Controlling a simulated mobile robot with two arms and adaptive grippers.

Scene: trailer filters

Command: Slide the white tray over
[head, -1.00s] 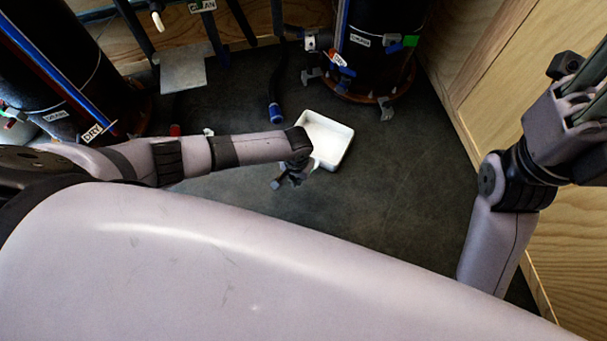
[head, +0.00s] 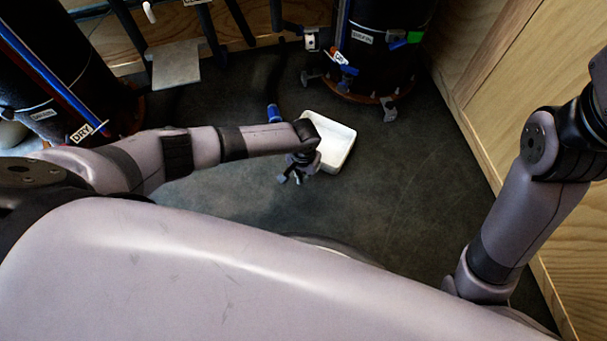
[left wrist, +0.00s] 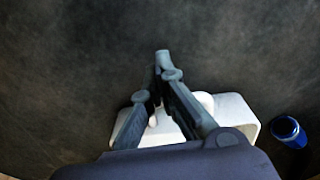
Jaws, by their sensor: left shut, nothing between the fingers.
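The white tray (head: 340,140) is a shallow rectangular dish on the dark floor, right of centre in the head view. My left arm's end covers its left edge. My left gripper (head: 290,179) points down beside the tray's near left side, shut and empty. In the left wrist view, the fingers of my left gripper (left wrist: 163,67) converge at their tips over bare floor. Part of the tray (left wrist: 237,110) shows behind and beside the fingers there. I cannot tell whether they touch. My right arm is at the right, but its gripper is outside the frame.
A blue-ended hose (head: 274,113) lies just left of the tray; its blue end (left wrist: 289,131) also shows in the left wrist view. A black cylinder (head: 375,50) stands behind, and another (head: 50,85) at left. A wooden wall (head: 530,100) bounds the right. Floor right of the tray is clear.

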